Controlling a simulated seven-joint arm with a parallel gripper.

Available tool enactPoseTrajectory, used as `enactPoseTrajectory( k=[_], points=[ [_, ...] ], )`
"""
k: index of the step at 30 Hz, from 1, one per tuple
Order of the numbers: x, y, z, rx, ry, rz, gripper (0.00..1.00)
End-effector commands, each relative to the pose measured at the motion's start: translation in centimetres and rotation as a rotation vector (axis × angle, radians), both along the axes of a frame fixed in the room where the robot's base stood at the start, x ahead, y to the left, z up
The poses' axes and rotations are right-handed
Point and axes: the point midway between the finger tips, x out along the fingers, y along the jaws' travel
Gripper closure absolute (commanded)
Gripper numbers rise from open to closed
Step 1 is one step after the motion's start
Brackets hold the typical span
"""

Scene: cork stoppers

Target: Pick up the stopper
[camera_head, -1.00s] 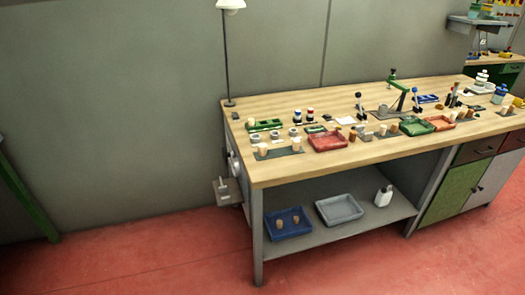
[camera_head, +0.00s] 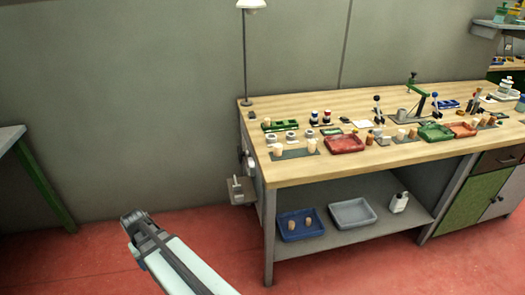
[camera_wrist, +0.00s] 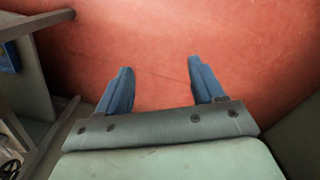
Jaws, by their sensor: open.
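Several small tan, cork-like pieces stand on the workbench in the head view; which one is the stopper I cannot tell. Two pale pieces (camera_head: 311,146) stand on a dark mat (camera_head: 294,154) at the bench's front left. Others (camera_head: 401,134) stand further right, near the red and green trays. Two brown pieces (camera_head: 293,225) stand in a blue tray (camera_head: 302,234) on the lower shelf. My gripper (camera_wrist: 159,65) is open and empty in the wrist view, above bare red floor. No stopper is between its blue fingers. My arm shows at the lower left of the head view, apart from the bench.
The wooden bench (camera_head: 330,173) carries a red tray (camera_head: 345,144), a green tray (camera_head: 436,132) and a lamp (camera_head: 246,60) at its left end. A grey tray (camera_head: 352,213) and white bottle (camera_head: 399,202) are on the shelf.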

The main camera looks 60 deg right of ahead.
Motion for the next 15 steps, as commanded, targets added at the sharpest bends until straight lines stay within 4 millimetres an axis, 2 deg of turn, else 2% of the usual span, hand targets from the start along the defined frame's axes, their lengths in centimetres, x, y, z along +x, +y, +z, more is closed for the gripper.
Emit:
enactPoseTrajectory(
  k=[1, 6, 11, 15],
  points=[
    [1.3, -2.3, 1.4, -0.003, -0.012, -0.047, 0.32],
    [2.9, -9.3, 5.6, -0.008, -0.026, -0.2, 0.32],
    [3.1, -16.0, 9.2, -0.012, -0.03, -0.344, 0.32],
    [2.4, -21.9, 12.4, -0.012, -0.029, -0.47, 0.32]
  ],
)
